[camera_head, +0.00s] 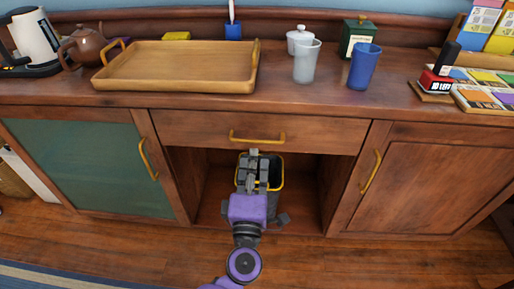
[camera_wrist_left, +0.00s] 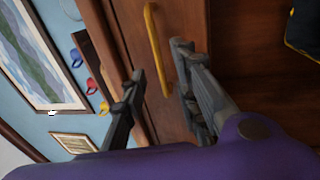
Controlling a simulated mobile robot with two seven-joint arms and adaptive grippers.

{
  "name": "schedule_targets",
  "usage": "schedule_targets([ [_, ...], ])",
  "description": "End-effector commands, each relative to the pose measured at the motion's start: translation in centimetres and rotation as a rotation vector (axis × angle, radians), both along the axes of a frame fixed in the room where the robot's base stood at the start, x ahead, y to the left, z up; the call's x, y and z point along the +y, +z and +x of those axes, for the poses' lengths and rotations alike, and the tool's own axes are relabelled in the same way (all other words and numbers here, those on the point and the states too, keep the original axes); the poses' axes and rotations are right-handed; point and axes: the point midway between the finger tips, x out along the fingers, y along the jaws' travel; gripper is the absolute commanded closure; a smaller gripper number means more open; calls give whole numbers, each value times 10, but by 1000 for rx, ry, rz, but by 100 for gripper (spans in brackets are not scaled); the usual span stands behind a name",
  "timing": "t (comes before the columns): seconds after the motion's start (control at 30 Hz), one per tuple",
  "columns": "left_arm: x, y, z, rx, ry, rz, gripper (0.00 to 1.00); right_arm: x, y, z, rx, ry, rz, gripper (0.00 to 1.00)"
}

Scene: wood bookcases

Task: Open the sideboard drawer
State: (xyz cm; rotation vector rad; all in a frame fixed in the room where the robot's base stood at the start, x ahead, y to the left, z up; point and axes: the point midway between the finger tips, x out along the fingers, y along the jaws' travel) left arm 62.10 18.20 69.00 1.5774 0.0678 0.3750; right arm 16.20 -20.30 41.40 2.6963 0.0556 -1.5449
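The wooden sideboard drawer (camera_head: 205,128) is in the middle under the top, and its front looks flush with the frame. Its yellow bar handle (camera_head: 257,138) is on the front; it also shows in the left wrist view (camera_wrist_left: 157,48). My left gripper (camera_head: 254,154) is just below the handle in the head view. In the left wrist view its two fingers (camera_wrist_left: 160,62) stand apart, with the handle's lower end between and beyond the tips. Nothing is held, and I cannot tell whether a finger touches the handle. My right gripper is not in view.
A wooden tray (camera_head: 175,66), a white cup (camera_head: 307,62) and a blue cup (camera_head: 363,66) stand on top. Below the drawer is an open bay with a dark yellow-rimmed bin (camera_head: 277,172), partly behind my gripper. Doors with yellow handles flank the bay, a green-panelled one (camera_head: 85,160) at left.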

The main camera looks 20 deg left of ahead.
Motion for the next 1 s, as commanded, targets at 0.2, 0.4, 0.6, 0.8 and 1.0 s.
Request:
schedule_targets([
  [0.2, 9, 10, 34, -4, -1, 1, 72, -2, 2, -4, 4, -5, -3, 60],
  [0.4, 16, 14, 58, -1, -2, 3, 72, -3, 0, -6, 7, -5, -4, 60],
  [0.6, 19, 15, 66, 1, -1, 3, 72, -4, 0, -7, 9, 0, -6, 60],
  [0.8, 19, 15, 65, 1, -1, 3, 73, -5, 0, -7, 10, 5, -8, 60],
  [1.0, 19, 15, 65, 0, -1, 3, 100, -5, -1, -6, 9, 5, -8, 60],
])
